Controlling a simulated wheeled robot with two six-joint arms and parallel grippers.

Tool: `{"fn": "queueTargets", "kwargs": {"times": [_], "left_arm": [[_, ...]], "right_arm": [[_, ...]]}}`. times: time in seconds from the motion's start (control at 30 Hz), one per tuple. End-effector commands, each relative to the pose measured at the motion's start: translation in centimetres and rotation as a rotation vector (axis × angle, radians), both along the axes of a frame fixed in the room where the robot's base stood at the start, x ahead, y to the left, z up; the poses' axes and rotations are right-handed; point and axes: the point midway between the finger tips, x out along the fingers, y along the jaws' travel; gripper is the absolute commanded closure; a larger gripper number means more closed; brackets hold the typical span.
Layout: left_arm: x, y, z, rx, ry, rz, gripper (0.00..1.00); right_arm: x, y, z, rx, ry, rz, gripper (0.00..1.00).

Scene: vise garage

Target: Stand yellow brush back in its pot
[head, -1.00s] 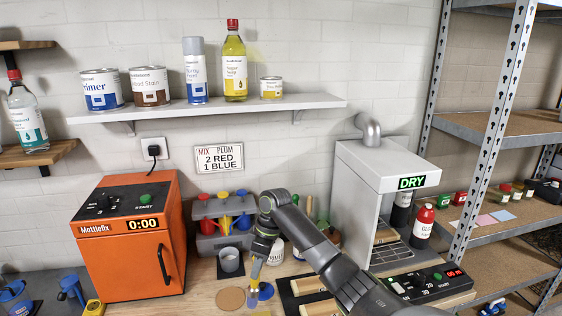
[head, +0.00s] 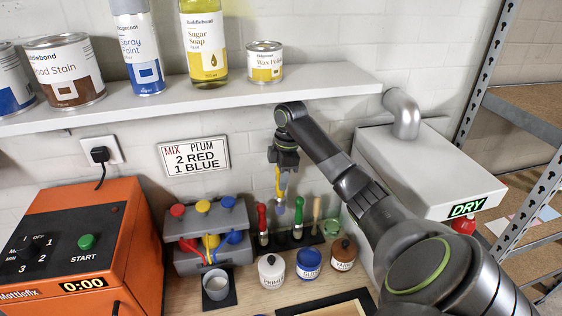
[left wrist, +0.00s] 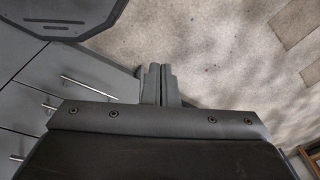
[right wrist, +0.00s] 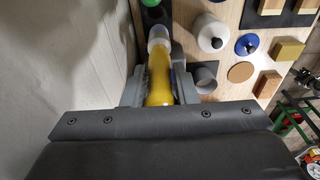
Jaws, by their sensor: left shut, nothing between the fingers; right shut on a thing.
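The yellow brush (head: 278,183) hangs upright, tip down, from my right gripper (head: 283,168), which is shut on its handle. Its pale lower end is above the dark brush rack (head: 288,243) at the back of the bench, in front of the wall. The rack holds a red brush (head: 262,222), a green brush (head: 298,215) and a tan-handled one (head: 316,210). The brush hangs over the gap between red and green; I cannot make out a pot there. The right wrist view shows the yellow handle (right wrist: 160,85) between the fingers. My left gripper (left wrist: 160,85) is shut and empty above the floor.
The grey paint dispenser (head: 207,236) and a grey cup (head: 216,286) are left. The shelf (head: 200,105) overhangs above.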

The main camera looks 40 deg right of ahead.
Motion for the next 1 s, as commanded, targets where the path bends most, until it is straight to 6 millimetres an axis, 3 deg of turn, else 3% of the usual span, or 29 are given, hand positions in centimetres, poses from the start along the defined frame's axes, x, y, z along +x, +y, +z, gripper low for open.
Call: {"fn": "queueTargets", "kwargs": {"times": [0.27, 0.6, 1.0], "left_arm": [[-1.0, 0.3, 0.0, 0.004, 0.014, 0.002, 1.00], [-1.0, 0.4, 0.1, 0.005, 0.015, 0.001, 1.00], [-0.7, 0.4, -3.6, 0.005, 0.010, 0.000, 1.00]], "right_arm": [[0.0, -0.1, 0.0, -0.005, -0.003, 0.005, 0.97], [-0.1, -0.1, -1.9, -0.005, -0.001, 0.006, 0.97], [-0.1, -0.1, -5.2, -0.006, -0.004, 0.005, 0.97]]}}
